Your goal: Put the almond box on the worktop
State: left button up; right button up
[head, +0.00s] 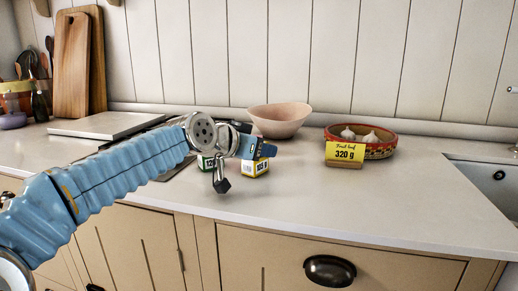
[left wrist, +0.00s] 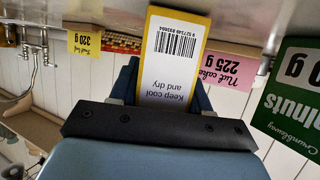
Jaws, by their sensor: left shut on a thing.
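The almond box (head: 256,169) is a yellow-edged carton with a white panel. In the left wrist view the box (left wrist: 172,60) shows a barcode and "Keep cool and dry"; its product name is not visible. My left gripper (head: 257,151) is shut on it from behind and above, with blue fingers on either side. The box is upright low over the worktop (head: 330,207); I cannot tell whether its base touches. My right gripper is not in view.
A green walnuts box (left wrist: 295,95) stands close beside the held box, near a pink nut cake card (left wrist: 222,70). A pink bowl (head: 279,119) is behind. The front worktop is clear; a sink (head: 492,180) is far right.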

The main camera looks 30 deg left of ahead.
pick_arm(q)
jog(key=shift+f, duration=0.1)
jog(key=o, duration=1.1)
jog(key=shift+r, duration=0.25)
jog(key=b+v, duration=0.1)
jog(key=v, duration=1.1)
jog(key=shift+f, duration=0.15)
